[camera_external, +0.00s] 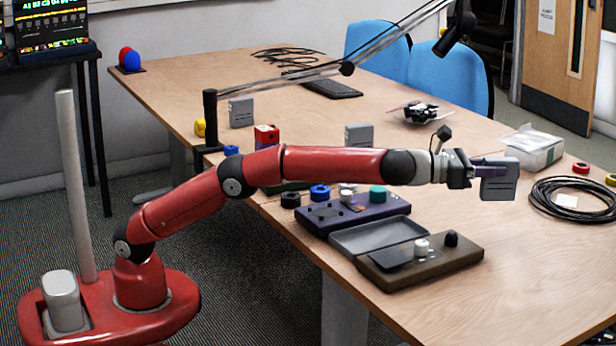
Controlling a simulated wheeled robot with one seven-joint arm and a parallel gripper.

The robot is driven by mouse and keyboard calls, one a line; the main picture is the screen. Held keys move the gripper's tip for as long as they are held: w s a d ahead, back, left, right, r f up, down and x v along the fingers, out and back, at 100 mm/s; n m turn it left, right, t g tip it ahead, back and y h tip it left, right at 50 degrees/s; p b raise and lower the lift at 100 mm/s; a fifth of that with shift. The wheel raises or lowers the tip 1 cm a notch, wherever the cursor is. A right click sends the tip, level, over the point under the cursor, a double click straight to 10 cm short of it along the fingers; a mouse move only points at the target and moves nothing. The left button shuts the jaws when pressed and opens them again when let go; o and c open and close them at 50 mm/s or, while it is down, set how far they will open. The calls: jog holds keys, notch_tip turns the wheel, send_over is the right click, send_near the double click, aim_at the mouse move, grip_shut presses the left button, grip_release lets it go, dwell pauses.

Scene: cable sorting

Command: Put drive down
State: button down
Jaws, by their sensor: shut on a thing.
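My gripper (476,168) is at the end of my red arm, stretched out to the right over the table (528,262). It is shut on a grey drive (498,182), a small box-like block with a flat face. The drive is upright and appears to be held above the table top; the exact gap cannot be told. Two similar grey drives stand on the table, one at the back left (241,112) and one behind my arm (359,136), its lower part hidden by my arm.
A brown box with an open lid (425,266) and a purple device (355,213) lie at the near edge. A black cable coil (572,198) and a white box (533,148) lie right. A drone (420,112) sits behind. A lamp arm (285,82) spans the back. The right front is clear.

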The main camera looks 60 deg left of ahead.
jog(key=shift+w+a+f+n+t+y+b, duration=0.3)
jog(key=shift+w+f, duration=0.35)
jog(key=shift+f, duration=0.9)
jog(key=shift+w+a+f+n+g+y+b, duration=0.1)
jog(key=shift+w+a+f+y, duration=0.45)
jog(key=shift+f, duration=1.05)
jog(key=shift+w+a+f+n+t+y+b, duration=0.1)
jog(key=shift+w+f+n+t+y+b, duration=0.1)
jog(key=shift+w+f, duration=1)
jog(key=shift+s+f, duration=0.35)
jog(key=shift+s, duration=0.05)
jog(key=shift+f, duration=0.15)
jog(key=c, duration=1.1)
grip_release()
